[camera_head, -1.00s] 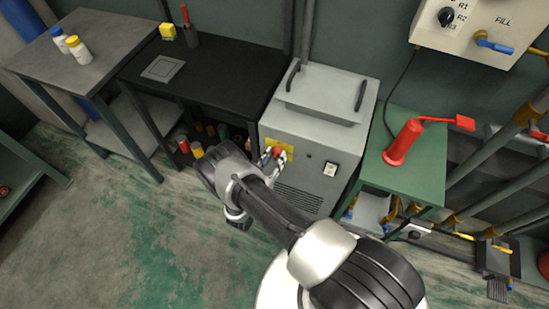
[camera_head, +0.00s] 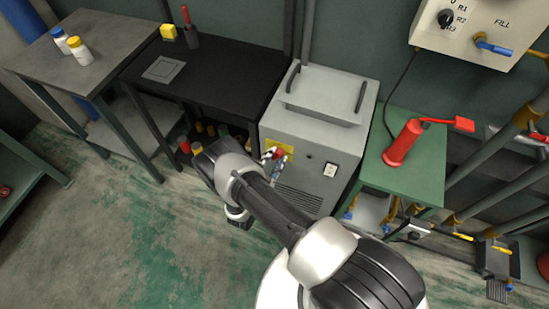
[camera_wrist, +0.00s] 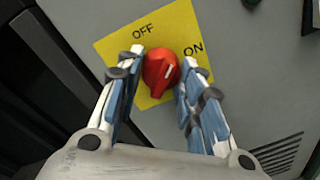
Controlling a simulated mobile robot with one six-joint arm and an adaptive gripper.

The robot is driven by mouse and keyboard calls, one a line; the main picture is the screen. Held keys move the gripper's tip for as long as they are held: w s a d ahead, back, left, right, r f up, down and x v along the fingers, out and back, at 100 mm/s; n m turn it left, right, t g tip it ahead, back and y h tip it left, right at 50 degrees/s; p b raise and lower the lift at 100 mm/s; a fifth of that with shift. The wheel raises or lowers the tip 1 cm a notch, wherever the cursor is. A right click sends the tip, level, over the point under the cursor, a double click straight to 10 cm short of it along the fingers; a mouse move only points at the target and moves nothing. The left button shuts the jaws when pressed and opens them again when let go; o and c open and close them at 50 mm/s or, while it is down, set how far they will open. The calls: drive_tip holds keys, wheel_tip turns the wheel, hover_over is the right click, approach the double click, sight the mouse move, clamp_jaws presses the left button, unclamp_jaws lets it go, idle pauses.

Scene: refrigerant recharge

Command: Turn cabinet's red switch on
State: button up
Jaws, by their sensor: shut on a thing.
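The cabinet (camera_head: 318,138) is a light grey box with a yellow plate (camera_wrist: 112,44) on its front, marked OFF and ON. The red switch (camera_wrist: 158,73) is a rotary knob on that plate. In the head view, the red switch (camera_head: 278,153) shows small between the fingers of my gripper (camera_head: 274,158), and my arm covers the floor in front.
A black table (camera_head: 215,75) stands left of the cabinet. A green table (camera_head: 425,165) with a red tool (camera_head: 403,143) stands to the right. Open floor lies at the left front.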

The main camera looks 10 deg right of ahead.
drive_tip(key=m, duration=0.4)
drive_tip(key=shift+p, duration=0.4)
drive_tip(key=shift+r+m+y+p, duration=0.1)
drive_tip(key=shift+m+y+p, duration=0.35)
drive_tip(key=shift+m, duration=1.45)
drive_tip(key=o, duration=1.1)
drive_tip(key=shift+c, duration=0.2)
drive_tip(key=shift+s+a, duration=0.1)
drive_tip(key=v, duration=1.1)
drive_tip(key=shift+s, duration=0.4)
drive_tip(key=shift+a, duration=0.15)
